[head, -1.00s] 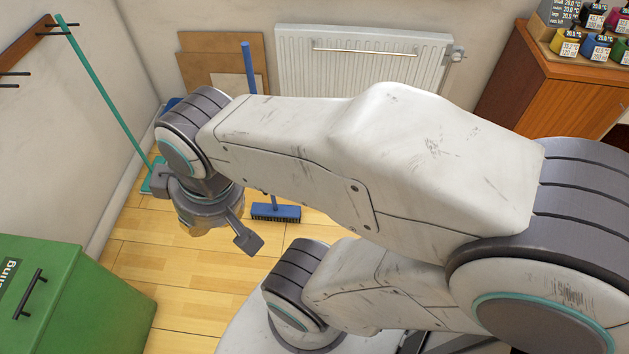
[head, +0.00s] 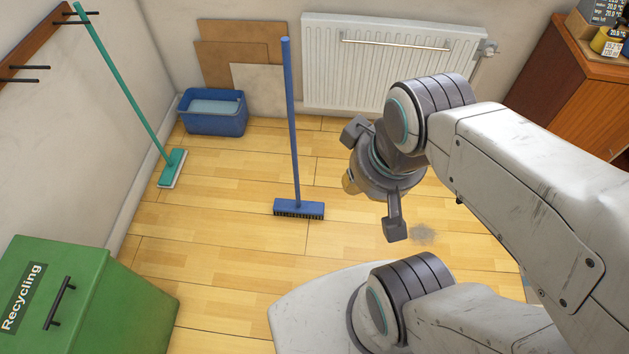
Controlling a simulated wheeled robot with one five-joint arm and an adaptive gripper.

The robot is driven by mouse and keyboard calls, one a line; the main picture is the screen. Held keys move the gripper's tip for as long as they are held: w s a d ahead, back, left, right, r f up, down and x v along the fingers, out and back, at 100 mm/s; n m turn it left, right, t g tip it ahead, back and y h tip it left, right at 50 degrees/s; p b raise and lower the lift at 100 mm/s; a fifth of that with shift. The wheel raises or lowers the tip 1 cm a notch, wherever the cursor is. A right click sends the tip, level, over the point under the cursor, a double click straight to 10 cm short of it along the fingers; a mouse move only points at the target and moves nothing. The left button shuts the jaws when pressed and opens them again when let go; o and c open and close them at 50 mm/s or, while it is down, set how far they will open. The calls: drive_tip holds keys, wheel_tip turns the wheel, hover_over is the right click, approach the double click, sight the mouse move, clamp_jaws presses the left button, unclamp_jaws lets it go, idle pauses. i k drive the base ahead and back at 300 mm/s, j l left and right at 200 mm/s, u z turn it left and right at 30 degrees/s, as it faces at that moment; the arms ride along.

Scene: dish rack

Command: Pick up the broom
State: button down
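The blue broom (head: 293,130) stands upright on the wooden floor in the middle of the head view. Its bristled head rests on the floor and its handle points up toward the cardboard sheets. My gripper (head: 374,182) is to the right of the broom, apart from it. Its two fingers are spread wide, one at the upper left and one at the bottom, with nothing between them that I can see.
A green mop (head: 130,100) leans by the left wall rack (head: 38,45). A blue bucket (head: 213,115) and cardboard sheets (head: 240,45) stand at the back, beside a radiator (head: 390,65). A green recycling bin (head: 90,300) is at front left. Floor around the broom is clear.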

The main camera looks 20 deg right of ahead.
sight(294, 206)
drive_tip(key=z, duration=1.15)
drive_tip(key=k+j, duration=0.2)
drive_tip(key=k, duration=0.3)
drive_tip(key=k+j, duration=0.2)
drive_tip(key=k, duration=0.25)
drive_tip(key=z, duration=0.05)
